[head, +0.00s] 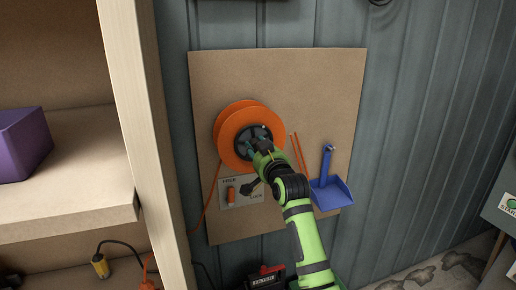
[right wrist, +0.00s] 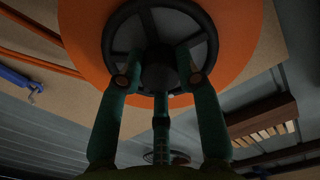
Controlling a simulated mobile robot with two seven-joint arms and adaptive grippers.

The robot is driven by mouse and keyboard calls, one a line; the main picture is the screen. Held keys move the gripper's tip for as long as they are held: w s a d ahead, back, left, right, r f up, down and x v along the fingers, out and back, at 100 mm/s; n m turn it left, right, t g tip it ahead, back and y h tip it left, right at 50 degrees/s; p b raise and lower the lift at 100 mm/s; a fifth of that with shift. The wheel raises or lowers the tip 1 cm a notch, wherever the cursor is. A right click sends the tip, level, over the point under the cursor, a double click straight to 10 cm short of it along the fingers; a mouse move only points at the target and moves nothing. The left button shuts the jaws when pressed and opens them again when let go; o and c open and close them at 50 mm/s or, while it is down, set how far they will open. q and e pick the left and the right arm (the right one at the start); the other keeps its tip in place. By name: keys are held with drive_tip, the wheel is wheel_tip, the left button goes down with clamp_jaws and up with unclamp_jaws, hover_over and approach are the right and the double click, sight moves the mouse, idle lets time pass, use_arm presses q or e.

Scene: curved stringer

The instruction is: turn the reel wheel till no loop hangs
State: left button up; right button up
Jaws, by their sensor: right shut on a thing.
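The orange reel (head: 226,132) is mounted on a tan board on the wall. Its dark spoked wheel (head: 268,131) faces me and also shows in the right wrist view (right wrist: 204,50). My right gripper (head: 262,150) is shut on the wheel's central hub, with its green fingers (right wrist: 158,75) around the hub. My left gripper is out of view.
A blue dustpan (head: 331,188) hangs right of my forearm. A wooden shelf post (head: 150,130) stands close on the left, with a purple box (head: 22,143) beyond it.

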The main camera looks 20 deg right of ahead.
drive_tip(key=shift+r, duration=0.55)
drive_tip(key=o, duration=1)
drive_tip(key=shift+o, duration=0.7)
drive_tip(key=shift+f, duration=0.25)
drive_tip(key=shift+f, duration=0.1)
drive_tip(key=s, duration=1.2)
drive_tip(key=shift+d, duration=0.25)
